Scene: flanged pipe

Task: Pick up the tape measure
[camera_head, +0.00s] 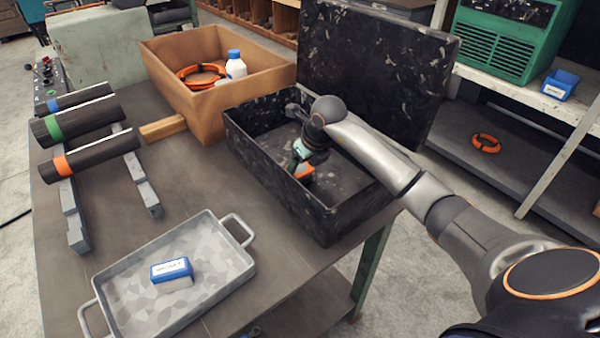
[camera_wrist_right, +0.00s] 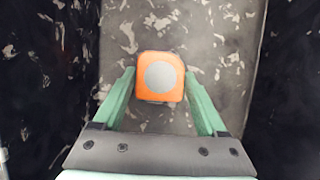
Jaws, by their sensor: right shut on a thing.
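The tape measure (camera_wrist_right: 160,77) is orange with a round grey disc on its face. In the right wrist view it sits between the two green fingers of my right gripper (camera_wrist_right: 160,88), which is shut on it. In the head view the tape measure (camera_head: 304,171) shows as a small orange shape inside the black speckled box (camera_head: 277,196). My right gripper (camera_head: 300,158) reaches down into that box from above. How far the tape measure is from the box floor I cannot tell. My left gripper is not in view.
The box's raised lid (camera_head: 372,60) stands behind it. A wooden crate (camera_head: 210,92) holds a white bottle (camera_head: 235,66) and an orange coil (camera_head: 200,76). A grey tray (camera_head: 215,283) holds a blue-and-white block (camera_head: 171,270). Pipes (camera_head: 85,128) lie on grey supports at left.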

